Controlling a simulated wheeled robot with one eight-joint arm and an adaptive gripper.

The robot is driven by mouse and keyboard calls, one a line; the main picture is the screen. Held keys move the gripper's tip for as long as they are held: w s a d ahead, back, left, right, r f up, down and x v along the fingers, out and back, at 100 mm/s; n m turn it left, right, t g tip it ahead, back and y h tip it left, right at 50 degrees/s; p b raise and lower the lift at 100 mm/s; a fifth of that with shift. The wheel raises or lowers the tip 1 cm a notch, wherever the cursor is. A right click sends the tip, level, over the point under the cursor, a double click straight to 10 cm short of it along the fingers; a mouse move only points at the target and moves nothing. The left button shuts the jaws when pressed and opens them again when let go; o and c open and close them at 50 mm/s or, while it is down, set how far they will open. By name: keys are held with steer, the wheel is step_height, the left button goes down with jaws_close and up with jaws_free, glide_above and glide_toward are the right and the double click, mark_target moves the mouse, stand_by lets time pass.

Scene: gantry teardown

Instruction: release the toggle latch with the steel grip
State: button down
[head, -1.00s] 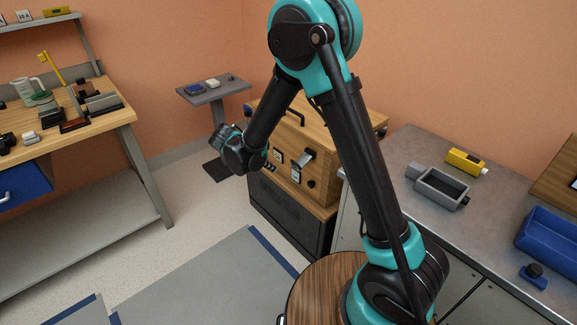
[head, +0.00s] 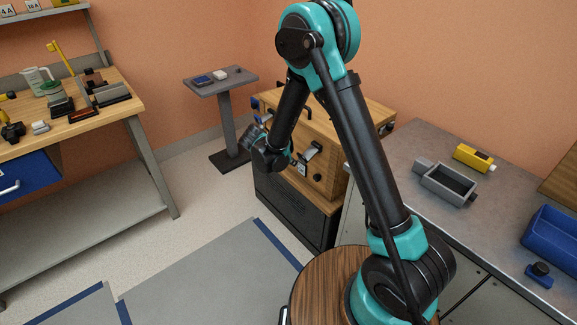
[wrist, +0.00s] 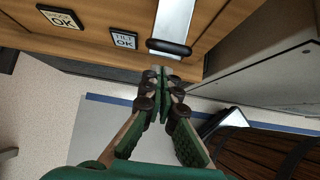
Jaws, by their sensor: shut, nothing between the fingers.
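A steel strip with a dark rounded bar at its end (wrist: 172,22) is on the wooden case's front, at the top middle of the wrist view. In the head view it is the pale plate (head: 312,151) just right of my wrist. I cannot tell its latch position. My gripper (wrist: 160,72) is shut and empty, its green-backed fingers together. In the wrist view its tips lie just below the dark bar; I cannot tell whether they touch it. In the head view my wrist hides the fingertips.
The wooden case (head: 335,168) stands on a dark cabinet (head: 290,208). A grey counter (head: 410,150) is at right; open floor lies in front.

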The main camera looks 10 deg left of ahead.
mark_target(301, 160)
steer(key=shift+w+d+r, duration=0.15)
steer(key=shift+r, duration=0.25)
steer(key=shift+w+d+r, duration=0.15)
steer(key=shift+r, duration=0.2)
steer(key=shift+w+d+r+g+y, duration=0.1)
steer(key=shift+r+g+y, duration=0.3)
steer(key=shift+r, duration=0.75)
steer(key=shift+f, duration=0.1)
